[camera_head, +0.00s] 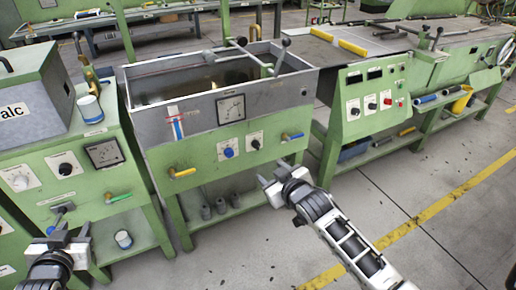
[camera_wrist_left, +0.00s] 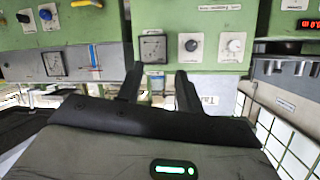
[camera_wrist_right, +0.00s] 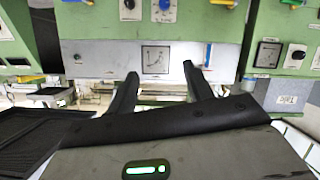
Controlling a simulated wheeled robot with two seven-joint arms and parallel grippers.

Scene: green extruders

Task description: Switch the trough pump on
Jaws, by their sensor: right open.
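The grey metal trough (camera_head: 165,110) sits on a green bench in the middle of the head view. Its green front panel carries a blue knob (camera_head: 228,152) and a black knob (camera_head: 255,143) on white plates. Both also show at the top of the right wrist view, blue (camera_wrist_right: 164,8) and black (camera_wrist_right: 129,6). Their labels are too small to read. My right gripper (camera_head: 273,177) is open and empty, apart from and in front of the panel, below and right of the knobs. My left gripper (camera_head: 67,238) is open and empty before the left bench.
A yellow lever (camera_head: 182,172) and a blue lever (camera_head: 292,136) stick out beside the knobs. A gauge (camera_head: 231,109) is above them. The left bench has knobs, a gauge (camera_head: 104,153) and a green lever (camera_head: 118,197). The floor in front is clear.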

